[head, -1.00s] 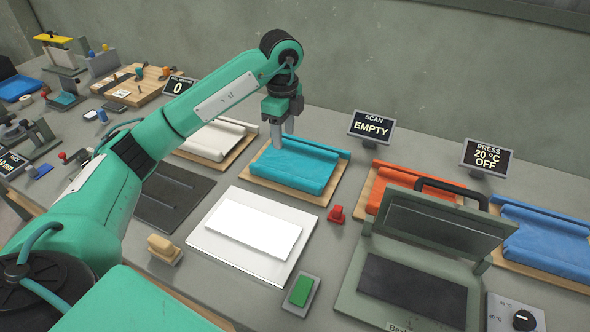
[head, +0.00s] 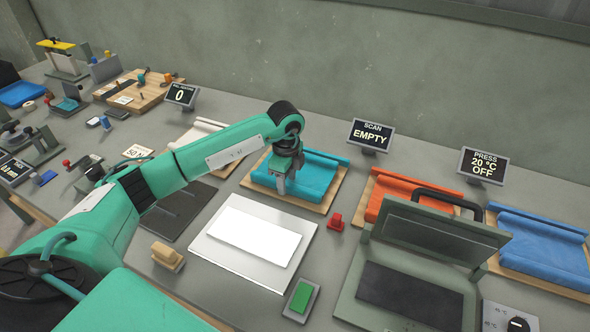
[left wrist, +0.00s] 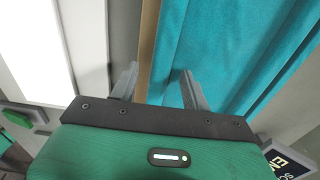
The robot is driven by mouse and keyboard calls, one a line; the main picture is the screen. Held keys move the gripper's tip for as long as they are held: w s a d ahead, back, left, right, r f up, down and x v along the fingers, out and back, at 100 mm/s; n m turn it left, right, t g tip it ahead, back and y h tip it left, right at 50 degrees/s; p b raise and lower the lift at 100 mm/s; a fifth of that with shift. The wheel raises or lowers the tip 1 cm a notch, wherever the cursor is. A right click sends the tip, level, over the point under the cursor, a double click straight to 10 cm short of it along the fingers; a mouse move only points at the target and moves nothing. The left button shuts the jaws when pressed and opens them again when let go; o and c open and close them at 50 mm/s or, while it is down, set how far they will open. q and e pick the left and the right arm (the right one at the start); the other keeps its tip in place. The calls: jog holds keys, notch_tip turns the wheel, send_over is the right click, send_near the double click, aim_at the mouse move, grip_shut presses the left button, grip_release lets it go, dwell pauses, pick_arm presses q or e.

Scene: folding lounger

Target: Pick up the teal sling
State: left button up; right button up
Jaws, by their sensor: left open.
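The teal sling (head: 314,176) lies folded on a wooden board (head: 318,207) at the middle of the bench, with a rolled edge along its back. It also fills much of the left wrist view (left wrist: 226,45). My left gripper (head: 281,190) is low over the front left part of the sling and hides some of it. In the left wrist view its two fingers (left wrist: 158,82) are apart, one on each side of the sling's edge, with nothing visible between them but that edge and the board. I cannot tell whether the fingers touch the sling. My right gripper is not in view.
An orange sling (head: 408,196), a blue sling (head: 545,250) and an open press (head: 410,290) stand at right. A white sling (head: 195,140) is behind my arm.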

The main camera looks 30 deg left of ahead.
pick_arm(q)
jog(key=shift+f, duration=0.15)
grip_shut()
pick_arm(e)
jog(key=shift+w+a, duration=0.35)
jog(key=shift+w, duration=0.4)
